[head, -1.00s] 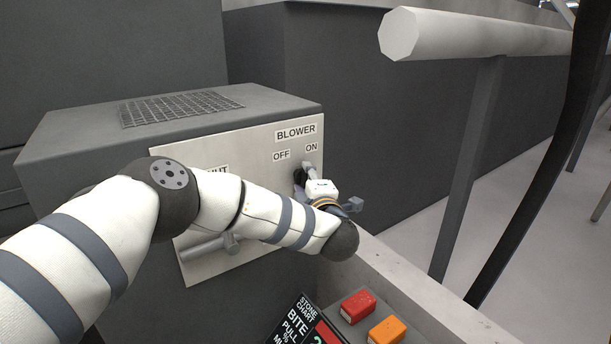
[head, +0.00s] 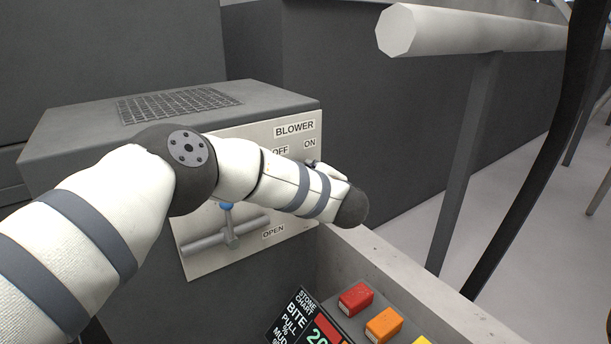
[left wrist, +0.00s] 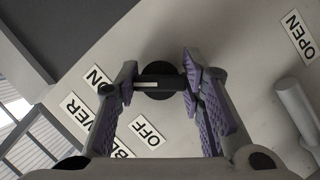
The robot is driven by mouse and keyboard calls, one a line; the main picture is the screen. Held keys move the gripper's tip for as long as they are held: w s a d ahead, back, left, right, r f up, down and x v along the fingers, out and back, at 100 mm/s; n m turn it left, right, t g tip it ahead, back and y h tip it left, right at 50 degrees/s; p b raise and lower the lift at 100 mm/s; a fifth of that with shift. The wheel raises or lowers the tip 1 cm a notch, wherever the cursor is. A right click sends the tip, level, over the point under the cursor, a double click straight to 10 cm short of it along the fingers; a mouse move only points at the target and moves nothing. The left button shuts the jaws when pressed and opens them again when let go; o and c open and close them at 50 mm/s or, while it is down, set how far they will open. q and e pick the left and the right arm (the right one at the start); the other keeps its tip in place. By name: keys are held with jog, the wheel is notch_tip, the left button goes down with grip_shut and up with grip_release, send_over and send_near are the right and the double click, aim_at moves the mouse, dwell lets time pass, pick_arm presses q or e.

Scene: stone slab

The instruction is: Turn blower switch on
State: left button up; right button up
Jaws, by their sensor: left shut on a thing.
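The blower switch (left wrist: 160,68) is a round black knob with a grey bar across it in the left wrist view. A white line on the bar lies toward the ON label (left wrist: 95,77); the OFF label (left wrist: 147,131) is below the knob. My left gripper (left wrist: 158,82) is shut on the bar, one purple-padded finger at each end. In the head view my left forearm hides the knob and most of the gripper, just below the ON label (head: 310,143) on the panel (head: 215,262). My right gripper is in neither view.
A T-shaped handle (head: 228,238) sticks out of the panel at lower left of the switch, near an OPEN label (head: 273,232). A thick rail (head: 470,33) stands at right.

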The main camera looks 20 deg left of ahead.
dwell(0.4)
pick_arm(q)
jog(key=o, duration=1.2)
jog(key=shift+c, duration=0.2)
jog(key=v, duration=1.2)
jog(key=shift+s, duration=0.1)
